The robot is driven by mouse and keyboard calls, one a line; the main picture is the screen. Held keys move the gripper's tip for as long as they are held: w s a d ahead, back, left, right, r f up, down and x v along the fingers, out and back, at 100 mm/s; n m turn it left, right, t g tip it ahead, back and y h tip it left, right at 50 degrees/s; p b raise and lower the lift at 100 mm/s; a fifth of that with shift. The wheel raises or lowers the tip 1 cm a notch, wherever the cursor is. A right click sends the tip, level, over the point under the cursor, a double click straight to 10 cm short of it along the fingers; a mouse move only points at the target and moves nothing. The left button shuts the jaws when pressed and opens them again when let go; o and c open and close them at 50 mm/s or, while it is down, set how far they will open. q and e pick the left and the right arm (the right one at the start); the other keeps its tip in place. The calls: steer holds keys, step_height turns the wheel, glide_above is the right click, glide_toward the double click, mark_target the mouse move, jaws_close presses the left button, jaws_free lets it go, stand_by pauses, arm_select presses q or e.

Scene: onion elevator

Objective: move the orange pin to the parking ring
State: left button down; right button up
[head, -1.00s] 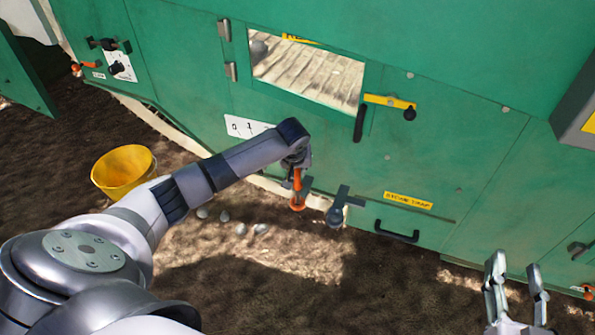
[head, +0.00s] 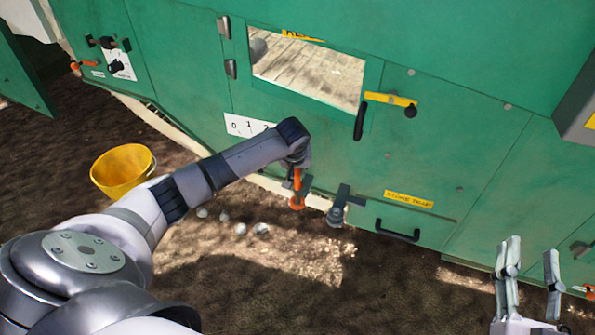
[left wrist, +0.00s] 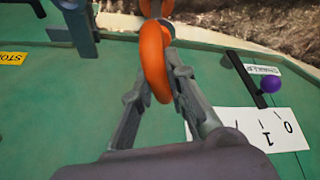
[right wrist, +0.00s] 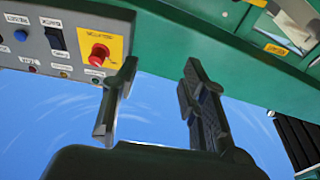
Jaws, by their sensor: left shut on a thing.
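The orange pin (head: 297,188) hangs below the end of my left arm, close to the green wall. In the left wrist view its orange ring (left wrist: 154,62) sits between the fingers of my left gripper (left wrist: 156,78), which is shut on it. Another orange part shows beyond it at the top edge. A grey bracket with a round part (head: 336,212) is just right of the pin in the head view; I cannot tell whether this is the parking ring. My right gripper (head: 532,248) is open and empty at the lower right.
A yellow bucket (head: 123,172) stands on the soil at left, with several pale onions (head: 241,229) nearby. The green machine has a black drawer handle (head: 397,235) and a yellow-barred latch (head: 390,101). The right wrist view shows a red button (right wrist: 98,54) on a grey control panel.

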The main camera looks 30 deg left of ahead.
arm_select(q)
steer(key=shift+f, duration=0.15)
steer(key=shift+f+b, duration=0.55)
steer(key=shift+b, duration=0.4)
steer(key=shift+f, duration=1.85)
arm_select(e)
steer(key=s+r+t+y, duration=0.2)
steer(key=s+r+t, duration=0.3)
steer(key=r, duration=0.3)
steer(key=shift+s+r+t+y, duration=0.2)
steer(key=shift+r+t+y, duration=0.15)
steer(key=shift+t, duration=0.25)
arm_select(q)
steer(key=shift+f, duration=0.15)
arm_select(e)
steer(key=shift+r, duration=0.1)
arm_select(q)
steer(key=c, duration=1.5)
jaws_free()
arm_select(e)
steer(key=shift+d, duration=0.1)
